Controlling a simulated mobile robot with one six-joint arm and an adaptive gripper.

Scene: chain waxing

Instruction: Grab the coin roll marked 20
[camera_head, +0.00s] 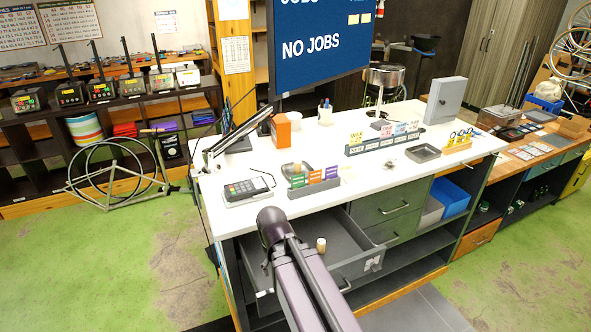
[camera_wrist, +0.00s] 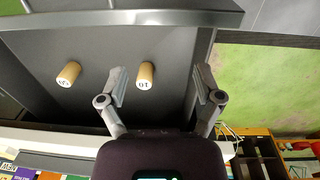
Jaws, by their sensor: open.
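Two tan coin rolls lie in the open grey drawer (camera_head: 345,243). In the wrist view, the left roll (camera_wrist: 68,73) sits outside my left finger; its end label is too small to read surely. The right roll (camera_wrist: 146,74) sits between my two fingers, nearer the left one, and its upside-down label looks like 10. My gripper (camera_wrist: 160,82) is open and empty, its fingers spread above the drawer floor. One roll (camera_head: 321,243) shows in the head view, right of my arm, which hides my gripper and part of the drawer.
The drawer front (camera_head: 366,264) and side walls bound the space around the rolls. Above the drawer is the white counter (camera_head: 350,188), with a card terminal (camera_head: 246,189) and colored card holder (camera_head: 314,180) near its edge. The drawer floor around the rolls looks clear.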

